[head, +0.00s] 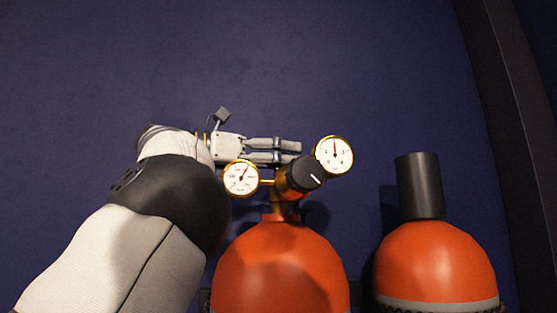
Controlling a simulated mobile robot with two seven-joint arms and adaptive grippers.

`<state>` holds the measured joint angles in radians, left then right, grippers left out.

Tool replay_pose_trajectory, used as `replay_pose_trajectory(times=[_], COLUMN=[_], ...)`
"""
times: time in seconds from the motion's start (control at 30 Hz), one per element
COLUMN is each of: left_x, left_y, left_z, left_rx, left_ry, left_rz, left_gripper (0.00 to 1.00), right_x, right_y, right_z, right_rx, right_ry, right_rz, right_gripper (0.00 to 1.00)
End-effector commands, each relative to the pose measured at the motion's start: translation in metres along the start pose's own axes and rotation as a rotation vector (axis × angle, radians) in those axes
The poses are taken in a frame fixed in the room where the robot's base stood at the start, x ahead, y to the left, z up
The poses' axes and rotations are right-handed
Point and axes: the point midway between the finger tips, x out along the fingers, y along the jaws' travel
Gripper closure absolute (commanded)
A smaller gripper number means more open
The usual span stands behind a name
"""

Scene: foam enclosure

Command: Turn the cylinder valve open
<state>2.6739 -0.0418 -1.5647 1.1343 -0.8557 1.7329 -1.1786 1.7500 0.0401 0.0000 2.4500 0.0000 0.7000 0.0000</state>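An orange cylinder (280,268) stands at the lower middle of the head view. A left gauge (241,178) and a right gauge (334,155) flank the knob. My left gripper (300,151) points right, with its fingers just above and apparently behind the knob and left gauge. A gap shows between the fingers, with nothing seen in it. Whether a finger touches the knob I cannot tell. My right gripper is out of view.
A second orange cylinder (436,262) with a tall black cap (419,186) stands to the right. A dark blue wall (330,60) is behind everything. A dark post (500,120) runs down the right side. The space above the gauges is clear.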

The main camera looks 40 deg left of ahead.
Motion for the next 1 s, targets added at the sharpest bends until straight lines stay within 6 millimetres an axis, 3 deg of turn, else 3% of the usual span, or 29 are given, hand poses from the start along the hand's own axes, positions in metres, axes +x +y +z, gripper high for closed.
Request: replay_pose_trajectory(times=[0.03, 0.2, 0.37, 0.67, 0.97, 1.0], left_x=[-0.0001, -0.0002, 0.0006, 0.0007, 0.0001, 0.0001], left_y=[0.0001, 0.0001, -0.0004, -0.0008, -0.0002, -0.0002], left_z=[-0.0001, -0.0002, -0.0001, -0.0006, -0.0007, -0.0007], left_rx=[0.000, 0.000, 0.000, 0.000, 0.000, 0.000], left_ry=[0.000, 0.000, 0.001, 0.003, 0.003, 0.003], left_rz=[0.000, 0.000, 0.018, 0.265, 0.278, 0.278], left_gripper=[0.47, 0.85, 0.84, 0.84, 0.84, 0.48], right_x=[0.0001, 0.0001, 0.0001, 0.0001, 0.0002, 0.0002], right_y=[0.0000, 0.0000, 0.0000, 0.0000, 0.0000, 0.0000], right_z=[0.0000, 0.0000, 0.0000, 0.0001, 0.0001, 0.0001], right_rx=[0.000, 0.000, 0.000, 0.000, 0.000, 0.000], right_ry=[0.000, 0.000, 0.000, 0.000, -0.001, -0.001], right_rz=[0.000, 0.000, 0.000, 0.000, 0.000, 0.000], right_gripper=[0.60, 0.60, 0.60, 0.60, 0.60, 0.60])
